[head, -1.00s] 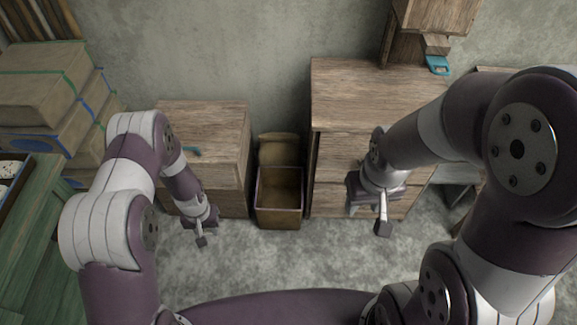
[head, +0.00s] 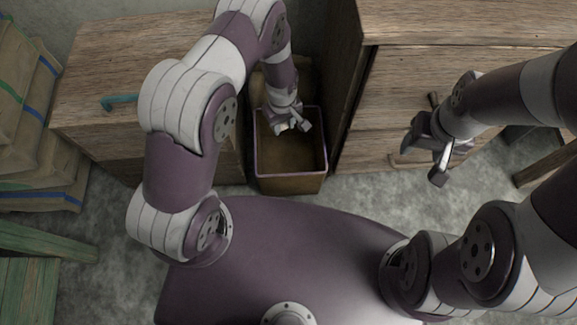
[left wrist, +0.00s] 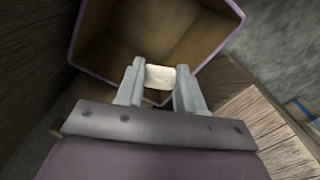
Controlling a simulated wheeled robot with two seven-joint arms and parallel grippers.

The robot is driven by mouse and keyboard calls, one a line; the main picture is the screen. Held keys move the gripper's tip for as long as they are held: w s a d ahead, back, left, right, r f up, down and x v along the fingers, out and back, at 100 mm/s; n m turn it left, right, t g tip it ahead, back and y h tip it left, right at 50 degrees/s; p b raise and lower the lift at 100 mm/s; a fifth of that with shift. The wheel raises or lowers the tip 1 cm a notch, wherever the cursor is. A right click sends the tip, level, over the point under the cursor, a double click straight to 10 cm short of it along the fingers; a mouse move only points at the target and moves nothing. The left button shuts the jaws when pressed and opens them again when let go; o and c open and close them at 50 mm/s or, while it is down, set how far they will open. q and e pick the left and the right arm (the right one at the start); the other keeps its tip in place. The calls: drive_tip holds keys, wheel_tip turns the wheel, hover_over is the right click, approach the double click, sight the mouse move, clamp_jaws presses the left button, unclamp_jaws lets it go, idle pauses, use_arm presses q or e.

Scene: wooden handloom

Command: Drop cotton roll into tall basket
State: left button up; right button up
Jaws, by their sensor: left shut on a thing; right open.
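The white cotton roll (left wrist: 159,77) sits between the fingers of my left gripper (left wrist: 159,86) in the left wrist view. My left gripper (head: 292,124) is shut on it, over the opening of the tall basket (head: 290,184) in the head view. The basket is a brown box with a pale purple rim; the rim also shows in the left wrist view (left wrist: 76,42), with the open inside beyond the roll. In the head view I cannot make out the roll. My right gripper (head: 425,165) is open and empty in front of the right cabinet.
A wooden cabinet (head: 130,75) stands left of the basket, with a teal object (head: 120,101) on its top. A larger wooden drawer cabinet (head: 450,22) stands close on the right. Grey floor (head: 100,235) lies open in front.

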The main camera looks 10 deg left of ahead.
use_arm(q)
drive_tip(key=shift+w+d+f+n+b, duration=0.15)
drive_tip(key=shift+f+b, duration=0.1)
drive_tip(key=shift+f, duration=0.4)
drive_tip(key=shift+s+d+f+n+b, duration=0.15)
drive_tip(key=shift+f+b, duration=0.1)
drive_tip(key=shift+f, duration=0.35)
wheel_tip(320, 180, down, 5)
drive_tip(key=b, duration=0.5)
drive_tip(key=shift+a+f, duration=0.1)
drive_tip(key=shift+f, duration=0.1)
use_arm(e)
wheel_tip(320, 180, down, 8)
use_arm(q)
drive_tip(key=o, duration=1.1)
wheel_tip(320, 180, up, 13)
drive_tip(key=p, duration=0.6)
drive_tip(key=shift+f, duration=0.15)
use_arm(e)
wheel_tip(320, 180, up, 7)
drive_tip(key=shift+f, duration=0.1)
